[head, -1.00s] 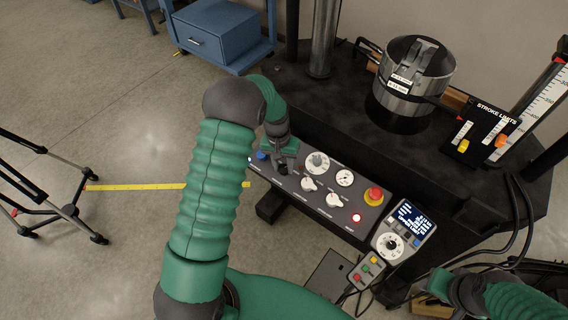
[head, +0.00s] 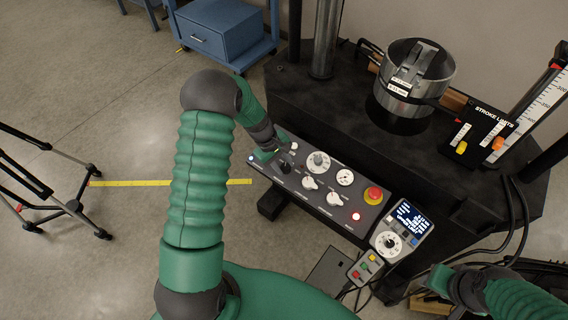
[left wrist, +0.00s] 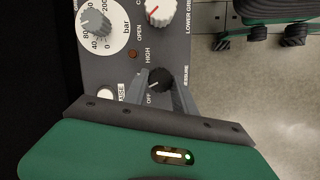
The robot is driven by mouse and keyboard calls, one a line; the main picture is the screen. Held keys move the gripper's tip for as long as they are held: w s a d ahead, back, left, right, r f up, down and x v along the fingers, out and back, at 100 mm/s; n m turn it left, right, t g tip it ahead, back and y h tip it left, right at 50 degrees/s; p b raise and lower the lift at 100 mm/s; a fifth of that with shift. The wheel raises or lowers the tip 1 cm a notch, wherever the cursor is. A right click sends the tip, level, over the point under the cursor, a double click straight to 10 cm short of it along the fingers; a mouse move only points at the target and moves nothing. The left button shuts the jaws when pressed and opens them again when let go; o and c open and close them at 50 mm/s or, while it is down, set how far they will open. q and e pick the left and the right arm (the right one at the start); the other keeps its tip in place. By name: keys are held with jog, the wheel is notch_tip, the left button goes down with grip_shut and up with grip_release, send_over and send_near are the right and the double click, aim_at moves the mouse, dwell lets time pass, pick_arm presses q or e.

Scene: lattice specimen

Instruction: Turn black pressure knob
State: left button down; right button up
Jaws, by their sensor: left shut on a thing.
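The black pressure knob (head: 285,168) is at the left end of the lower row on the grey control panel (head: 322,213). In the left wrist view the knob (left wrist: 158,80) sits between my two fingers, with the labels OFF and HIGH beside it. My left gripper (head: 281,162) is shut on the knob, its body leaning to the left over the panel's end. It also shows in the left wrist view (left wrist: 160,88). The knob's pointer appears to be toward OFF. My right gripper (head: 446,283) is at the lower right, away from the panel; its jaws are unclear.
A large dial (head: 318,162), white knobs (head: 309,183) and a red stop button (head: 374,195) stand close to the right. A handheld controller (head: 402,231) and a small button box (head: 366,268) are near the panel's right end. A tripod (head: 60,205) stands on the floor at left.

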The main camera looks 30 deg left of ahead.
pick_arm(q)
jog(key=n+t, duration=0.1)
jog(key=n, duration=0.3)
jog(key=shift+a+n, duration=0.15)
jog(key=shift+n, duration=0.15)
dwell(0.5)
jog(key=c, duration=1)
grip_release()
jog(key=shift+s, duration=0.1)
jog(key=v, duration=1.6)
jog(key=shift+s+a+r+p, duration=0.1)
jog(key=shift+s+r+p, duration=0.15)
jog(key=shift+s+p, duration=0.05)
